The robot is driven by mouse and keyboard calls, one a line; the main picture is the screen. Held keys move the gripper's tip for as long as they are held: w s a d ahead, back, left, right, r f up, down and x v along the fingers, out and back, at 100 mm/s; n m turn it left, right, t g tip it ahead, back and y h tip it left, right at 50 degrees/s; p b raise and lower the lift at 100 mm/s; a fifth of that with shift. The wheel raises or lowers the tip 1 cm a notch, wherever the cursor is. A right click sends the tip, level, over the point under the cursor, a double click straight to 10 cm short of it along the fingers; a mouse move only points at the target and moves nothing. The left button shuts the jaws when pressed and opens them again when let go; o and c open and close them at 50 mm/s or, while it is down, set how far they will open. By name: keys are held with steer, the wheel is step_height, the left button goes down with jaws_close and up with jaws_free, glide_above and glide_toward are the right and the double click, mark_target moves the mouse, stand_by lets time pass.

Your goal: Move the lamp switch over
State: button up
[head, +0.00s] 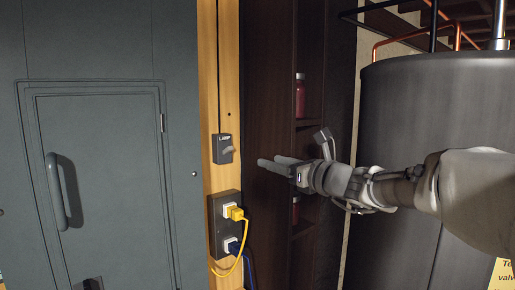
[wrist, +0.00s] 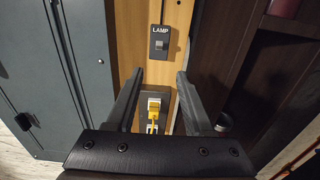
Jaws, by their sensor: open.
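The lamp switch (head: 223,149) is a small dark box with a "LAMP" label and a grey toggle, mounted on a wooden post. In the head view my gripper (head: 274,163) is to the right of the switch and a little lower, with its fingers pointing left toward the post. In the wrist view the lamp switch (wrist: 160,44) is upright beyond the fingertips, near the top middle. My gripper (wrist: 160,75) is open there, with nothing between its fingers. The fingers appear apart from the switch.
Below the switch, an outlet box (head: 213,218) holds a yellow plug (head: 236,213) and a dark blue plug, with cords hanging. A grey cabinet door (head: 105,190) is left of the wooden post (head: 208,80). A dark shelf with red jars (head: 300,96) and a large dark tank (head: 430,110) are right.

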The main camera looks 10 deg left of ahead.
mark_target(232, 149)
steer(key=p+x, duration=0.5)
steer(key=x, duration=1.2)
steer(key=shift+a, duration=0.15)
jaws_close()
